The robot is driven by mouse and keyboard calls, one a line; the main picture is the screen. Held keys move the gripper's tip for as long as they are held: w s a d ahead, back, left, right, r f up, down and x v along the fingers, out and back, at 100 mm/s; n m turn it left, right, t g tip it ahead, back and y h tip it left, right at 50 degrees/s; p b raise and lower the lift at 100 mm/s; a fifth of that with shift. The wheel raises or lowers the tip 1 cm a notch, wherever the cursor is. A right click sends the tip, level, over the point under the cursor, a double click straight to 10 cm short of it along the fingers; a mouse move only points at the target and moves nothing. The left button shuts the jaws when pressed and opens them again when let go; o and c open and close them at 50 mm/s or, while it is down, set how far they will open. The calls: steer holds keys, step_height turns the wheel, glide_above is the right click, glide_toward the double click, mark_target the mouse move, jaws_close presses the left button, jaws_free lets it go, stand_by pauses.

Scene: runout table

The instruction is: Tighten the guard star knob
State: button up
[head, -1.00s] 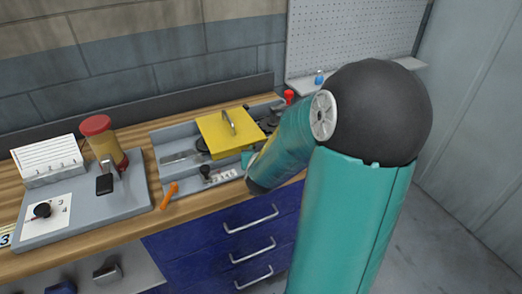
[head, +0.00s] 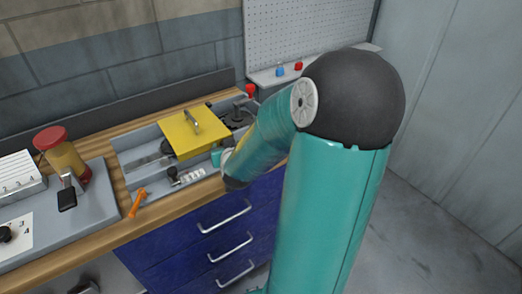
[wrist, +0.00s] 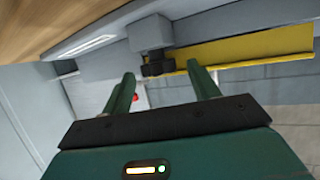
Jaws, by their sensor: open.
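The yellow guard plate (head: 190,135) with a grey handle lies over the grey runout table (head: 130,155) in the head view. A small dark knob (head: 173,172) sits at the table's front side, beside the guard. In the wrist view the yellow guard (wrist: 245,48) is a band across the upper right, and a black lobed knob (wrist: 157,67) stands against it. My gripper (wrist: 163,84) is open and empty, with its two green fingers either side of the knob in the picture. Whether they reach it in depth, I cannot tell.
An orange-handled tool (head: 137,203) lies on the wooden bench near its front edge. Blue drawers (head: 215,235) are below. A pegboard shelf (head: 270,76) is behind.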

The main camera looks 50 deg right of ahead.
steer(key=shift+s+d+n+t+y, duration=0.2)
steer(key=shift+n+t+y, duration=0.3)
steer(key=shift+n+y, duration=0.45)
steer(key=shift+s+d+n+t+y, duration=0.1)
steer(key=shift+d+n+t+y, duration=0.15)
steer(key=shift+n+t+y, duration=0.45)
steer(key=shift+d+n+y, duration=0.15)
steer(key=shift+n+y, duration=0.65)
steer(key=shift+y, duration=0.15)
steer(key=shift+d+n+y, duration=0.15)
steer(key=shift+n+y, duration=0.6)
steer(key=shift+y, duration=0.15)
steer(key=d+v, duration=0.1)
steer(key=v, duration=1.2)
steer(key=shift+s+a, duration=0.35)
steer(key=shift+a, duration=0.1)
steer(key=shift+r, duration=0.1)
